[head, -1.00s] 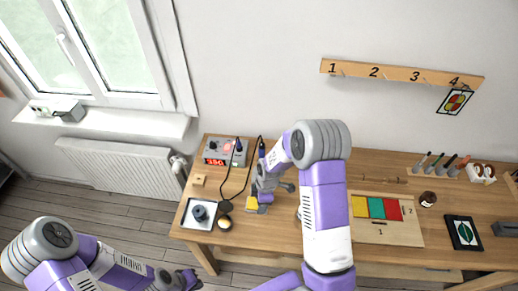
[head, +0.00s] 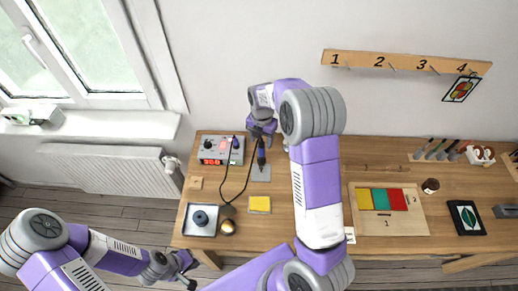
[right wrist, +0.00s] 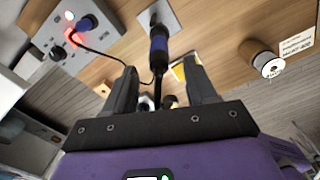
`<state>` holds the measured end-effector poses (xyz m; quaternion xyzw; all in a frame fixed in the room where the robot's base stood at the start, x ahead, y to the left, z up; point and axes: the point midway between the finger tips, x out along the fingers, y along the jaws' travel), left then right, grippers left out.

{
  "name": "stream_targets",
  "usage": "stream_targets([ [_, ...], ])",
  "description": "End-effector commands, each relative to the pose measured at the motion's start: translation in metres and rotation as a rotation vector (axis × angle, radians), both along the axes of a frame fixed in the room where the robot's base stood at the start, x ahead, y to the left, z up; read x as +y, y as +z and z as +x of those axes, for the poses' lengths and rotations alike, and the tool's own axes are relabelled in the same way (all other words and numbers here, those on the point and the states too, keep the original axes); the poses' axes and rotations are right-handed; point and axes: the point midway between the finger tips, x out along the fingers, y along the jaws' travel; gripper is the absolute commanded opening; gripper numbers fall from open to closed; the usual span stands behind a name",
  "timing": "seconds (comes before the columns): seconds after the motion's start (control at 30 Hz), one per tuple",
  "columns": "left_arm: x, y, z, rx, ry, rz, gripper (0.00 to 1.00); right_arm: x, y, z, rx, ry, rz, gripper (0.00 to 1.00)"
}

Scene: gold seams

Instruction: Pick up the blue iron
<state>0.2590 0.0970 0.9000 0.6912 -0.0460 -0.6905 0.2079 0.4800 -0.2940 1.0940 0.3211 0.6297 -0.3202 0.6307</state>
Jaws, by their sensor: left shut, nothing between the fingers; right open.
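The blue iron (head: 261,157) has a dark blue grip and a black cable, and stands upright at a grey plate (head: 261,174) near the back of the bench. In the right wrist view the iron (right wrist: 159,48) lies ahead of and between my fingers, with its cable running down between them. My right gripper (head: 262,134) is open above and behind the iron in the head view; its fingers also show in the wrist view (right wrist: 163,82). I cannot tell whether they touch it. My left gripper (head: 190,272) is shut and empty, low left, off the bench.
The control box (head: 221,150) with a red display and blue plug stands left of the iron. A board with coloured tiles (head: 400,223) lies right of my arm.

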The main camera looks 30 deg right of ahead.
Motion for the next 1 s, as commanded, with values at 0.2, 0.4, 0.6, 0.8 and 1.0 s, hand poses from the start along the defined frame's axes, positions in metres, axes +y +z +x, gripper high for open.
stream_targets([
  [0.2,0.000,0.007,0.000,-0.001,0.000,0.000,0.00,0.002,-0.029,-0.001,0.006,0.001,-0.002,0.56],
  [0.4,0.000,0.010,0.001,-0.002,0.001,0.000,0.00,0.002,-0.055,0.000,0.002,0.000,-0.001,0.56],
  [0.6,0.000,0.010,0.001,-0.001,0.000,0.000,0.00,0.002,-0.059,0.000,0.000,-0.002,0.000,0.56],
  [0.8,0.000,0.010,0.000,-0.001,0.000,0.000,0.00,0.002,-0.059,0.000,-0.001,-0.001,-0.001,0.40],
  [1.0,0.000,0.010,0.001,-0.001,0.000,0.000,0.00,0.002,-0.058,0.000,-0.001,-0.001,-0.001,0.09],
])
